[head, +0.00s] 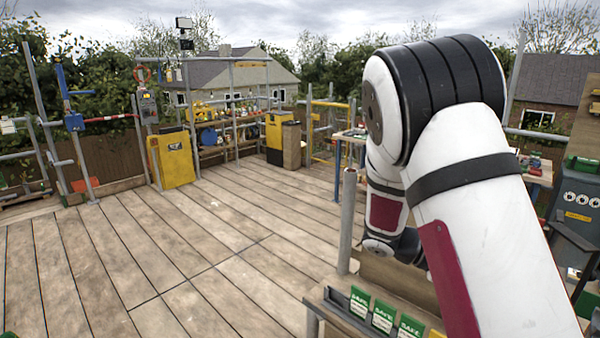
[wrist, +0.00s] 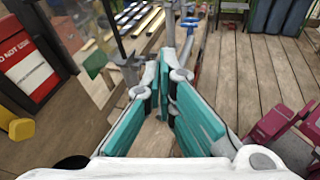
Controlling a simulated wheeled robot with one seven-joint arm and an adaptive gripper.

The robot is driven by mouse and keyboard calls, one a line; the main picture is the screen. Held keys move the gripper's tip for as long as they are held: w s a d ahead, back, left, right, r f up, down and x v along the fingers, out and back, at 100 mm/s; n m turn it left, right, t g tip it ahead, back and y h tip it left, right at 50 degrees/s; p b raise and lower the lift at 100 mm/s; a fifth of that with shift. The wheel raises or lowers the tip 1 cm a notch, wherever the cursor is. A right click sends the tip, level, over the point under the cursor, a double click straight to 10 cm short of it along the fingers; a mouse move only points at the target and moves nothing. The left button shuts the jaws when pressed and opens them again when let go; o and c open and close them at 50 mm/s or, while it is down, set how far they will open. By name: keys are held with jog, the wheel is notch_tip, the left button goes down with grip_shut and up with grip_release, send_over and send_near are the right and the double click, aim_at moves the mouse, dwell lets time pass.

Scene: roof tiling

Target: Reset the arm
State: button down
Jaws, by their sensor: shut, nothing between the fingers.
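My arm (head: 480,190), white with black bands and dark red panels, fills the right of the head view, bent at a joint near the top. My gripper (wrist: 163,75) shows in the wrist view with teal fingers whose tips are together. Nothing is held between them. Beyond the fingertips are a grey post, a blue round part (wrist: 189,129) and the plank deck. In the head view my gripper is hidden behind the arm.
A bench with green "SAFE" boxes (head: 382,315) stands at the lower right, close to my arm. A grey post (head: 347,220) rises beside it. Yellow cabinets (head: 172,158) stand at the back. The plank deck (head: 130,260) at left is clear.

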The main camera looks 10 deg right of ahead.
jog(key=s+a+r+m+t+y, duration=0.3)
jog(key=a+t+y, duration=0.1)
jog(key=a, duration=0.3)
jog(key=s+a+r+m+t+y, duration=0.4)
jog(key=a, duration=0.4)
jog(key=s+a+r+m+t+y, duration=0.3)
jog(key=s+a+t+y, duration=0.1)
jog(key=a, duration=0.4)
jog(key=shift+s+r+m+t+y, duration=0.2)
jog(key=shift+r+m+t+y, duration=0.15)
jog(key=shift+t+y, duration=0.2)
